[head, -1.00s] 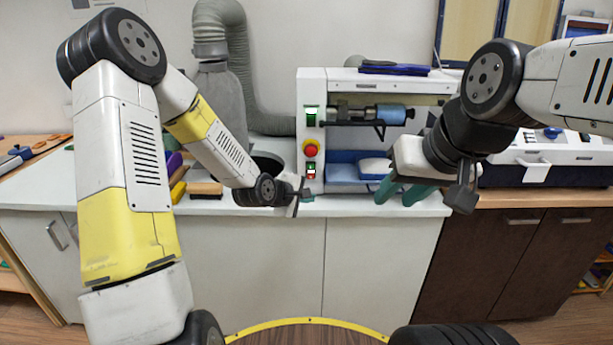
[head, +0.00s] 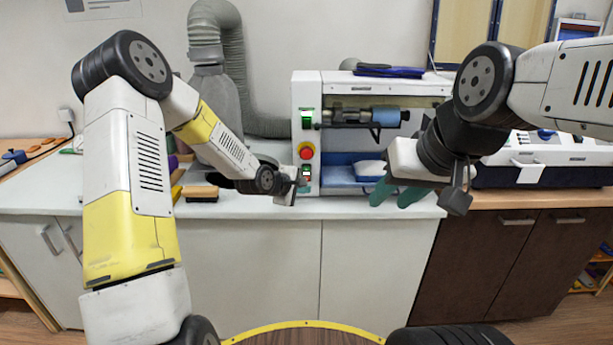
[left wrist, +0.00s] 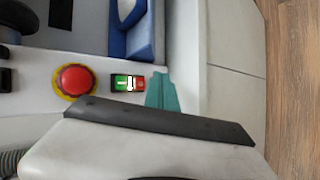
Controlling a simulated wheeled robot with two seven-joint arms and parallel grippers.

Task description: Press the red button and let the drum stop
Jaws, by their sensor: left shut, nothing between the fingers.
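The red button (head: 306,151) is a mushroom knob on a yellow ring on the white machine's front panel. In the left wrist view the red button (left wrist: 75,80) is uncovered, with a green-and-red rocker switch (left wrist: 128,83) beside it. My left gripper (head: 302,187) is shut and empty, below the button at the rocker switch. Its teal fingertips (left wrist: 162,92) show just past the switch, apart from the button; whether they touch the panel is unclear. The drum (head: 389,115) is a blue roller in the machine's upper opening. My right gripper (head: 398,192) has its teal fingers apart in front of the machine's right part.
A green switch (head: 307,118) sits above the button. A grey hose (head: 238,75) stands behind on the left. A brush (head: 199,193) lies left of my left gripper on the white counter (head: 235,208). A blue tray (head: 340,175) sits in the lower opening.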

